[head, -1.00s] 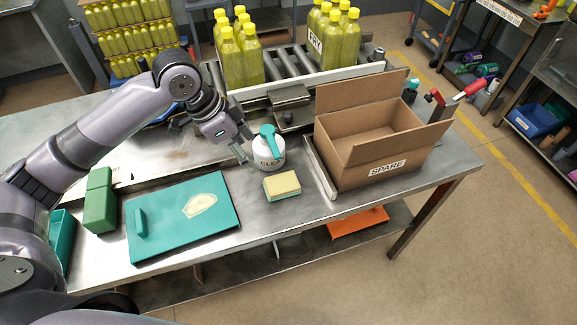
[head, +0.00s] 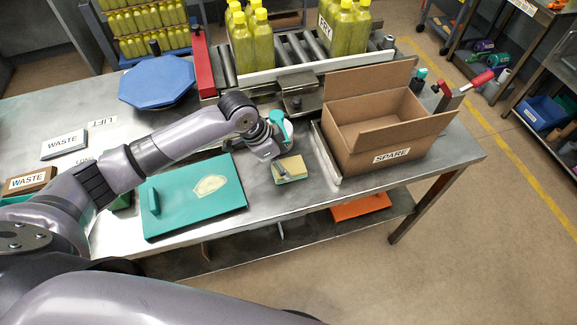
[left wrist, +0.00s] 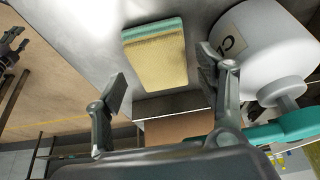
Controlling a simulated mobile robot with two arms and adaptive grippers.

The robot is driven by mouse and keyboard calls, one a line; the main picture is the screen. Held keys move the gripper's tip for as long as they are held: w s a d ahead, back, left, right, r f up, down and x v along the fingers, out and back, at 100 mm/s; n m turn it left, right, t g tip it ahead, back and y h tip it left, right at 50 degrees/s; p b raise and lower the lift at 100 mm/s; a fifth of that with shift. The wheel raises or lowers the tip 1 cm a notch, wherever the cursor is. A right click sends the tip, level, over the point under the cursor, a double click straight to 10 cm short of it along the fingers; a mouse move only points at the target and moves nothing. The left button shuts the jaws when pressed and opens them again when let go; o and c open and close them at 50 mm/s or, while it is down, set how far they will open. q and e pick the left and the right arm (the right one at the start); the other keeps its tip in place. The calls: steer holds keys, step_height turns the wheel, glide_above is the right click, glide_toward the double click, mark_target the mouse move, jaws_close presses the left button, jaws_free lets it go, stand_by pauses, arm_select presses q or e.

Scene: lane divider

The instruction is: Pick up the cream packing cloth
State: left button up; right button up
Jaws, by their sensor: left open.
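A white spray bottle (left wrist: 262,50) stands close beside my left gripper. The open SPARE carton (head: 392,157) stands to the right. A teal board (head: 195,198) lies to the left. Conveyor rollers with yellow bottles (head: 243,45) are behind.

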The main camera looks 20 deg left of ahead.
mark_target(287, 167)
arm_select(q)
steer(key=shift+x, duration=1.2)
steer(key=shift+w+d+f, duration=0.15)
steer(key=shift+d+f, duration=0.05)
steer(key=shift+f, duration=0.05)
arm_select(e)
steer(key=shift+s+r, duration=0.2)
steer(key=shift+s, duration=0.3)
steer(key=shift+s+r, duration=0.15)
steer(key=shift+s, duration=0.3)
arm_select(q)
steer(key=shift+c, duration=0.3)
steer(key=c, duration=0.9)
arm_select(e)
steer(key=shift+w, duration=0.3)
arm_select(q)
steer(key=shift+o, duration=0.2)
steer(key=shift+a, duration=0.1)
